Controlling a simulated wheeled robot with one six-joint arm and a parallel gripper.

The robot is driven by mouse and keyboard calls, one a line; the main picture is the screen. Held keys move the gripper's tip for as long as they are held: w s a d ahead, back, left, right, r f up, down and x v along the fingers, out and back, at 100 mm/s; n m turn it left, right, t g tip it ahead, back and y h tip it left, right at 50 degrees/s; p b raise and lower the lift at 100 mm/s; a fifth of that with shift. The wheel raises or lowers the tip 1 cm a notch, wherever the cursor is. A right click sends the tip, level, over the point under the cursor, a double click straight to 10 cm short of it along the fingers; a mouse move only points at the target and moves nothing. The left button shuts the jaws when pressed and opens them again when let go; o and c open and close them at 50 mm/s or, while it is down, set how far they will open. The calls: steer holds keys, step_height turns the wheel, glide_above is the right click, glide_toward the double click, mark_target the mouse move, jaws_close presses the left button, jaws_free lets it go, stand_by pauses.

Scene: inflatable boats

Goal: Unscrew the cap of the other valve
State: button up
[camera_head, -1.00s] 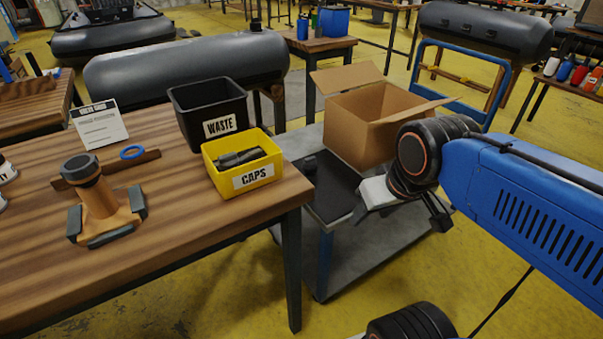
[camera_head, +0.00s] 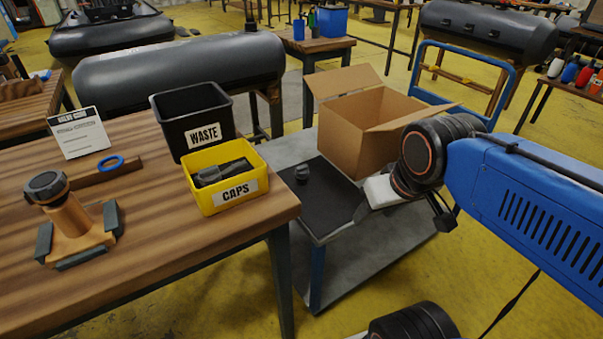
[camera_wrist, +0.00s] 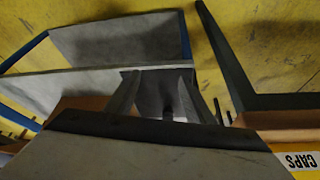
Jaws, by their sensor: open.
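A valve (camera_head: 70,220) with an orange-brown body and a dark round cap (camera_head: 47,187) stands in a clamp-like holder with grey jaws on the wooden table, far left in the head view. Its cap looks tilted.
A yellow CAPS bin (camera_head: 238,193) holding dark pieces and a black WASTE bin (camera_head: 205,137) stand at the table's right side. An open cardboard box (camera_head: 352,135) stands on the cart (camera_head: 385,245).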

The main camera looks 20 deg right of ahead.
steer(key=w+a+r+m+g, duration=0.2)
steer(key=w+r+m, duration=0.2)
steer(key=w+m, duration=0.8)
steer(key=m+g, duration=0.3)
steer(key=m, duration=0.6)
glide_above(302, 167)
step_height(302, 167, down, 3)
steer(key=shift+w+f, duration=0.1)
steer(key=shift+f, duration=4.85)
steer(key=c, duration=1.1)
